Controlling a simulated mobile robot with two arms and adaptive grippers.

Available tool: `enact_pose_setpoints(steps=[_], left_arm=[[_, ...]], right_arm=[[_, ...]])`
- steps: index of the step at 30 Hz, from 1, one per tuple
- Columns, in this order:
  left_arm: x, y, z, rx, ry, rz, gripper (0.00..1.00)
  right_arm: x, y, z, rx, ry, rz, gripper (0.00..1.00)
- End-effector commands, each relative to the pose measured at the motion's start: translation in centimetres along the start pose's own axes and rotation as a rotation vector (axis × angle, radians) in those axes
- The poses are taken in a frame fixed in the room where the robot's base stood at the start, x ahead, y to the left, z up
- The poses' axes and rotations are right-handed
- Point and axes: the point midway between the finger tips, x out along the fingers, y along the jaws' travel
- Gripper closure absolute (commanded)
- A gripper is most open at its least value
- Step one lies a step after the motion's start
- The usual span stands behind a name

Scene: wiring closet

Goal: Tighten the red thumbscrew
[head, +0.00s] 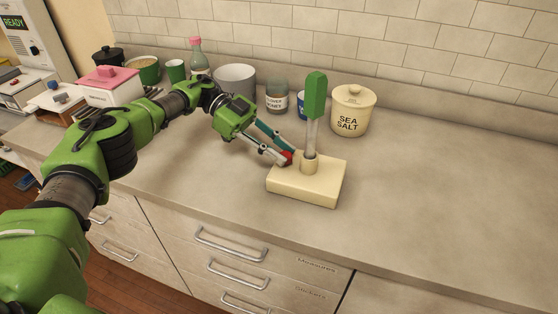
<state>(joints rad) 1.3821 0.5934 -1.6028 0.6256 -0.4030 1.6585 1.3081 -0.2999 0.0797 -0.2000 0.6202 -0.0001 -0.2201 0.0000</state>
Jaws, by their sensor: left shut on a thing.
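The red thumbscrew (288,157) is on the left side of a cream collar (309,164) that rises from a cream block (306,187) on the counter. An upright post with a green top (316,95) and a clear lower part stands in the collar. My left gripper (284,156) reaches in from the left and is shut on the red thumbscrew, with its fingertips hiding part of it. My right gripper is not in view.
A sea salt jar (352,111), a labelled glass jar (277,96) and a grey pot (235,79) stand behind the block along the tiled wall. A pink-topped box (109,79) is at the left. The counter (450,190) is clear at the right.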

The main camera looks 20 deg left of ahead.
Motion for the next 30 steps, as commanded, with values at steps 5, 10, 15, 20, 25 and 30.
enact_pose_setpoints(steps=[5,10,15,20,25,30], left_arm=[[0.26,0.04,0.16,0.007,-0.001,0.022,0.99],[0.2,0.08,0.07,0.008,-0.001,0.026,0.99],[0.2,0.08,0.06,0.007,-0.001,0.026,0.99],[0.18,0.07,0.06,0.007,-0.001,0.025,0.71],[0.11,0.03,0.03,0.008,-0.001,0.023,0.71],[-0.09,-0.01,-0.36,0.009,0.0,0.021,0.71]], right_arm=[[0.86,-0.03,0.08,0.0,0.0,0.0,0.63],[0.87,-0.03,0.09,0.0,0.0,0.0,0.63],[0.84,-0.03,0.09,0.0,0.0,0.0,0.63],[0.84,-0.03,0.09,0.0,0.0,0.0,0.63],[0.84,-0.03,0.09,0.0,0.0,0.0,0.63],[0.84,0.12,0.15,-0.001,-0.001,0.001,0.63]])
